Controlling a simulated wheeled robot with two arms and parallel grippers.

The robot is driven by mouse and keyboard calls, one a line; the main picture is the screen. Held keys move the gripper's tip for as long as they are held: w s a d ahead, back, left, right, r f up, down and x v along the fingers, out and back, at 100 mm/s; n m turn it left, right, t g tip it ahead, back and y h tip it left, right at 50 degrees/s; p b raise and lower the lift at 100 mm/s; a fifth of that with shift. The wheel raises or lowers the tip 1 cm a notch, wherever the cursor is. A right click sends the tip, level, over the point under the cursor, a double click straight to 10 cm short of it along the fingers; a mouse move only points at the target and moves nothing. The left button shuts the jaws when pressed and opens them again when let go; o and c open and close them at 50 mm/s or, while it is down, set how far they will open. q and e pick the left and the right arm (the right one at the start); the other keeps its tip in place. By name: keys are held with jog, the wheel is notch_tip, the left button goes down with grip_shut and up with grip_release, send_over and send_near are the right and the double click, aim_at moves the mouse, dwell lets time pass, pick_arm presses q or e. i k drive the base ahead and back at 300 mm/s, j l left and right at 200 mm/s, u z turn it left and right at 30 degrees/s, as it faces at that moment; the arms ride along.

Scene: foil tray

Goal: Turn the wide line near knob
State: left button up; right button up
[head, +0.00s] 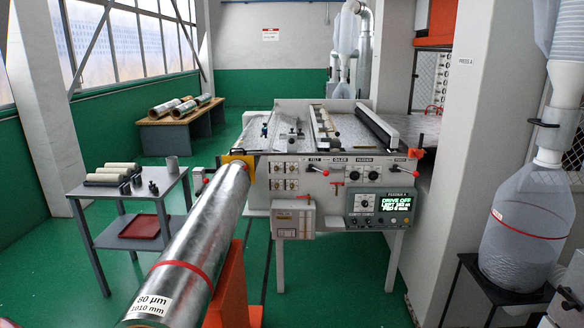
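The feeder machine (322,192) stands in the middle of the head view, with a pale front panel. At the panel's left is a block of several small knobs (284,177). The grey console (380,207) below has a lit screen reading drive off, and a few small knobs. The labels at the knobs are too small to tell which one is the wide line near knob. Neither of my grippers shows in this view.
A large foil roll (190,250) on an orange stand (232,290) reaches from the front to the panel's left side. A grey side table (120,232) stands left. A clear bag (520,240) and white column (462,160) bound the right. Green floor is open below the console.

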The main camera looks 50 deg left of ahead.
aim_at(374, 176)
jog(key=i+j+u, duration=0.35)
jog(key=i+u, duration=0.15)
jog(key=i, duration=0.2)
jog(key=i+j+u, duration=0.1)
jog(key=i+u, duration=0.35)
jog(key=i, duration=0.3)
jog(key=i+l+u, duration=0.2)
jog(key=i+u, duration=0.3)
jog(key=i, duration=0.25)
jog(key=i+l, duration=0.1)
jog(key=i, duration=0.45)
jog(key=i+l+u, duration=0.1)
jog(key=i, duration=0.5)
